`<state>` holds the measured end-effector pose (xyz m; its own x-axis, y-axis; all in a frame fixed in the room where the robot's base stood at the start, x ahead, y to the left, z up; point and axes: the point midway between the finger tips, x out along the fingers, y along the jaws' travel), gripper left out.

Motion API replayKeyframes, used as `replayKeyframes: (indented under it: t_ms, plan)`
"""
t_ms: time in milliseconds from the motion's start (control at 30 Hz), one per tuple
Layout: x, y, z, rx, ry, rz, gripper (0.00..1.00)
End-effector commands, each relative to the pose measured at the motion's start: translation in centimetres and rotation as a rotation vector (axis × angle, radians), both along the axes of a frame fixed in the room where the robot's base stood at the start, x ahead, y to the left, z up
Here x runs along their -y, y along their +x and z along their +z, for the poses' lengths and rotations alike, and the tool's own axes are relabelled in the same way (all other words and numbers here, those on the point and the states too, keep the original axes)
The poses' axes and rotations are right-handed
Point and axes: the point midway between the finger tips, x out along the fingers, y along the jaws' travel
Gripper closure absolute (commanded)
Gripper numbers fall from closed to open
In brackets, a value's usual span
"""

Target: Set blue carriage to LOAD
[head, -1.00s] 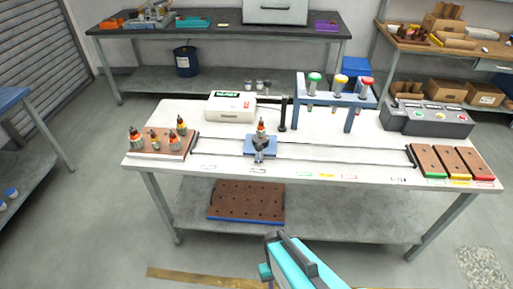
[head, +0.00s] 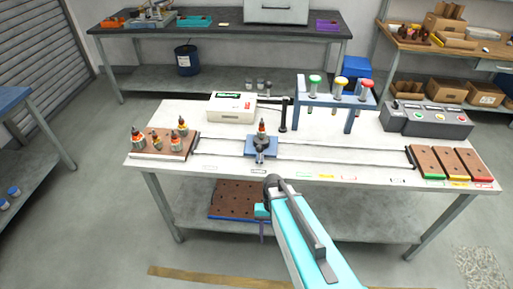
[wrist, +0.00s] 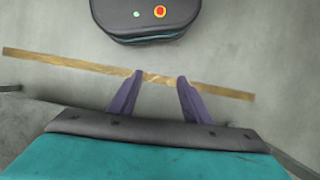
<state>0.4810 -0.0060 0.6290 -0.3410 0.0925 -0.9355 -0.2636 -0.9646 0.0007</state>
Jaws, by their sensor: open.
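The blue carriage (head: 250,149) sits on two thin rails (head: 335,152) along the white bench, left of the rails' middle. An armature with an orange and dark top (head: 262,127) stands upright on it, and a grey handle-like part (head: 260,156) sticks out at its front. The small labels along the bench front are too small to read. My gripper (head: 262,232) is in front of the bench and below its top, well apart from the carriage. Its purple fingers are open and empty in the wrist view (wrist: 158,77), above the floor. The carriage is not in the wrist view.
A board of armatures (head: 172,143) stands at the rails' left end, brown trays (head: 425,160) at the right end. A blue frame with coloured knobs (head: 318,99), a white box (head: 231,107) and a control box (head: 428,118) stand behind the rails.

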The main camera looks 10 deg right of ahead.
Motion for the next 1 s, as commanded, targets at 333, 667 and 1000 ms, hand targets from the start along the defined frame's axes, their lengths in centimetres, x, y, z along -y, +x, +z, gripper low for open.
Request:
replayKeyframes:
  t_ms: [333,667,1000]
  plan:
    - [0.1,8.3,8.9,0.067,0.006,-0.124,0.56]
    - [0.4,14.1,18.0,0.134,0.017,-0.214,0.56]
    - [1.4,18.6,27.5,0.246,0.029,-0.254,0.56]
